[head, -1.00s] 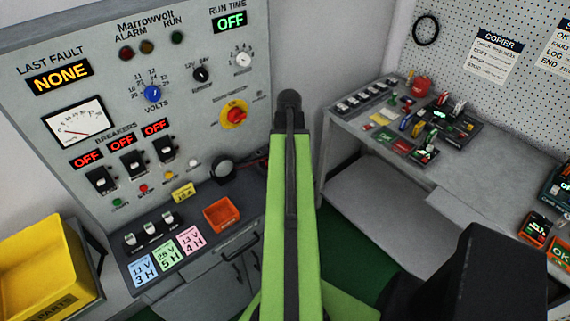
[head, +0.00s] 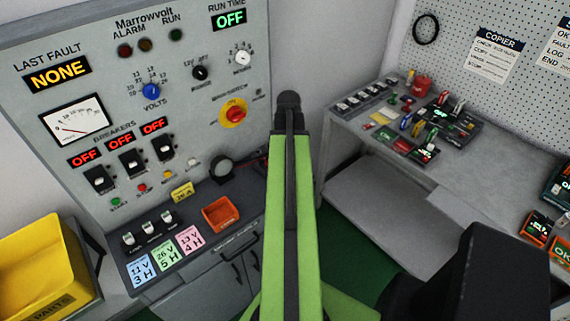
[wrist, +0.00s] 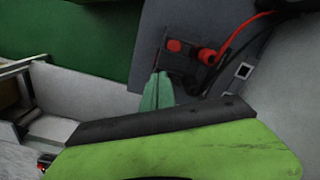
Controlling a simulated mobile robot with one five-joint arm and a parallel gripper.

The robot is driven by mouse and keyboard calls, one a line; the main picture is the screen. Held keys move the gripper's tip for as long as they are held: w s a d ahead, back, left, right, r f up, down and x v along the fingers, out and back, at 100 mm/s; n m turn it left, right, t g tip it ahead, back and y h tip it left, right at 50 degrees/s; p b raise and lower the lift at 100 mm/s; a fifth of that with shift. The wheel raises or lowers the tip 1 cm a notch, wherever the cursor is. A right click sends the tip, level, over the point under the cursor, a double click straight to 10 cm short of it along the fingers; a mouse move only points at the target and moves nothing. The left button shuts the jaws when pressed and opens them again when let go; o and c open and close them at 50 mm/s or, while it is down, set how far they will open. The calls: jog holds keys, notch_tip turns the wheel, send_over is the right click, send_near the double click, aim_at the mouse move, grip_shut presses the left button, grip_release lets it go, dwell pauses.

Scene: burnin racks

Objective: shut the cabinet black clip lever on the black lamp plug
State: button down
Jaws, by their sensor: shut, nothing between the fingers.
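In the wrist view my gripper (wrist: 157,75) is shut and empty, its green fingertips at the lower left edge of a dark terminal block (wrist: 188,68). Whether the tips touch the block I cannot tell. The block has a red clip lever (wrist: 174,46), with a red plug and red cable (wrist: 210,56) at its right. A black cable (wrist: 233,48) runs to the block below the red one. The black clip lever and the black lamp plug's end are too dark or hidden by the fingers to make out. In the head view my arm hides the gripper.
The grey cabinet (head: 215,115) with dials and breakers stands at left, an orange tray (head: 220,214) on its ledge. A yellow bin (head: 40,265) is at lower left. A bench (head: 345,125) with several small devices stands at right. Green floor shows between them.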

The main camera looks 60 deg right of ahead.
jog(key=shift+f+b, duration=0.4)
jog(key=shift+f, duration=0.1)
notch_tip(320, 180, up, 5)
jog(key=p, duration=0.5)
jog(key=shift+r, duration=0.15)
dwell(0.4)
